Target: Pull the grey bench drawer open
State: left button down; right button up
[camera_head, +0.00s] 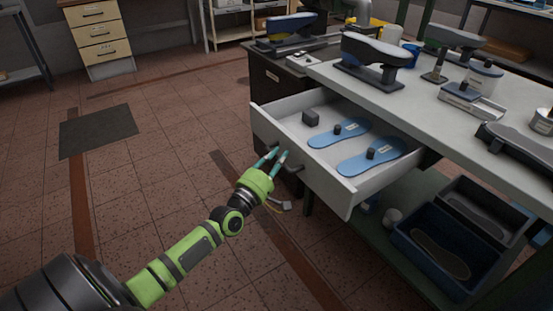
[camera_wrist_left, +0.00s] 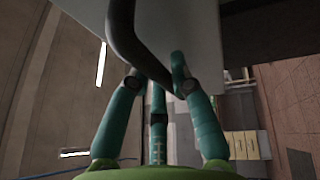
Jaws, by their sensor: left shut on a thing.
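The grey bench drawer (camera_head: 326,184) stands pulled out from under the bench top, its inside in view. It holds two blue insoles (camera_head: 339,132) (camera_head: 371,156) and a small dark block (camera_head: 311,118). My left gripper (camera_head: 279,154) is at the drawer's front face, shut on its dark handle (camera_head: 293,166). In the left wrist view the teal fingers (camera_wrist_left: 160,84) close around the dark curved handle bar (camera_wrist_left: 123,38), with the pale drawer front (camera_wrist_left: 190,35) behind it. Part of the handle is hidden by the fingers. My right gripper is not in view.
The bench top (camera_head: 414,112) carries shoe lasts on stands (camera_head: 374,60) and containers. Below, a lower shelf holds a blue crate (camera_head: 440,262) with insoles. A dark mat (camera_head: 98,131) lies on the floor at left. The tiled floor before the drawer is mostly clear.

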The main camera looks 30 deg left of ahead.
pick_arm(q)
jog(key=shift+w, duration=0.1)
jog(key=c, duration=1.1)
grip_release()
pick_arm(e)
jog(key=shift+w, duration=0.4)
pick_arm(q)
jog(key=shift+s, duration=0.2)
jog(key=s, duration=0.3)
jog(key=s+f, duration=0.1)
jog(key=s, duration=0.3)
jog(key=s+f, duration=0.1)
jog(key=s, duration=0.3)
jog(key=shift+s+d, duration=0.1)
jog(key=shift+s, duration=0.15)
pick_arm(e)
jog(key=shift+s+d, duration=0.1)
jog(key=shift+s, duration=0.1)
pick_arm(q)
jog(key=shift+f, duration=0.1)
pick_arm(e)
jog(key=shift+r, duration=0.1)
